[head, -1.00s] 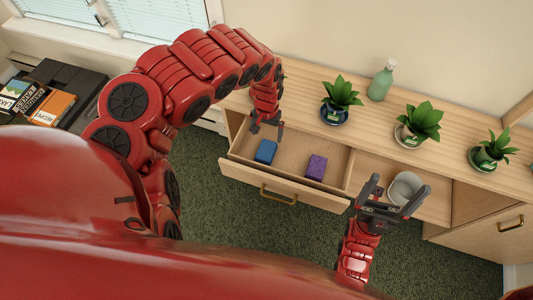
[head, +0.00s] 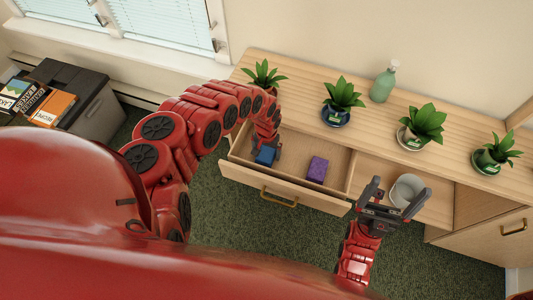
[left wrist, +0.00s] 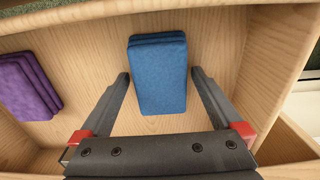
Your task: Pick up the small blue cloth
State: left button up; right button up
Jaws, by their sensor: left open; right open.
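The small blue cloth (head: 265,155) is a folded rectangle lying in the open drawer (head: 232,172), toward its left end. In the left wrist view the blue cloth (left wrist: 158,72) lies between the two fingers, with a gap on each side. My left gripper (head: 268,147) is inside the drawer, open and pointing down at the cloth; in the left wrist view its fingertips (left wrist: 160,78) reach alongside the cloth. My right gripper (head: 389,186) is open and empty in front of the cabinet, near the white bowl.
A folded purple cloth (head: 317,169) lies in the same drawer to the right. A white bowl (head: 405,190) stands in the compartment beside the drawer. Several potted plants (head: 342,98) and a green bottle (head: 383,82) stand on the cabinet top (head: 300,84).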

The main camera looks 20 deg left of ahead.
pick_arm(q)
jog(key=shift+f, duration=0.3)
jog(key=shift+c, duration=0.2)
jog(key=c, duration=1.1)
jog(key=shift+r, duration=0.1)
jog(key=shift+w+r, duration=0.1)
jog(key=shift+r, duration=0.3)
notch_tip(320, 180, up, 9)
jog(key=shift+r+p, duration=0.1)
jog(key=shift+p, duration=0.25)
